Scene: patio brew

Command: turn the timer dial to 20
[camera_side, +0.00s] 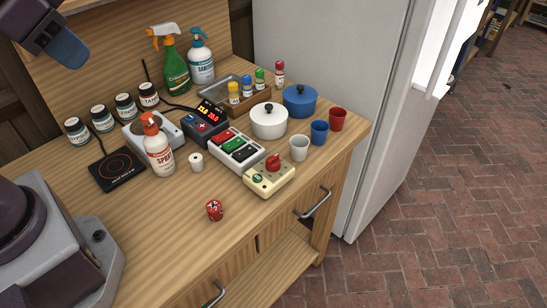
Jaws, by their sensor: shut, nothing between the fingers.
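A cream box (285,183) lies near the front right of the wooden bench, with a red dial (273,163) and a green round button (258,178) on its top. The dial's pointer and scale are too small to read. A small red rounded piece with white marks (214,210) sits on the bench in front; I cannot tell whether it is a timer. My gripper (70,52) is at the upper left, high above the bench and well apart from both. Its blue fingers are shut and empty.
A switch box with red and green buttons (236,150), a white roll (196,161) and a spray bottle (158,148) stand left of the cream box. White (299,147), blue (319,132) and red cups (337,119) stand right and behind. The front bench is mostly clear.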

